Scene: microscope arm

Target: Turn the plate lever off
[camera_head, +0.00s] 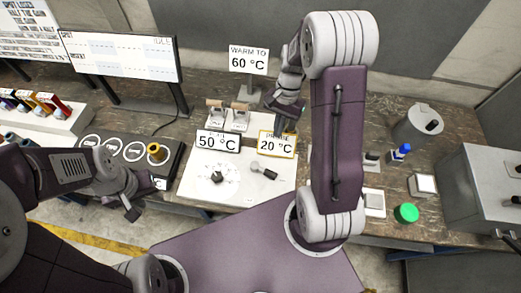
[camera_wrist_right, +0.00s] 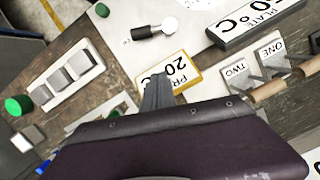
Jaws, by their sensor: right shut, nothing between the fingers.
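A short lever (camera_head: 264,170) with a black handle and a silver round pivot lies on the white board (camera_head: 239,192), below the 20 °C sign; I read no label on it. The lever also shows in the right wrist view (camera_wrist_right: 155,30), its handle pointing left. My right gripper (camera_head: 284,127) is shut and empty beside the 20 °C sign (camera_head: 276,144), behind the lever and apart from it. Its closed fingers (camera_wrist_right: 157,95) overlap that sign in the wrist view. My left gripper (camera_head: 132,208) hangs at the left; its finger opening is unclear.
The plate sign (camera_head: 217,141) reads 50 °C. Two wooden-handled holders, ONE (camera_wrist_right: 270,52) and TWO (camera_wrist_right: 238,72), stand behind the signs. A black knob (camera_head: 217,177) sits on the board.

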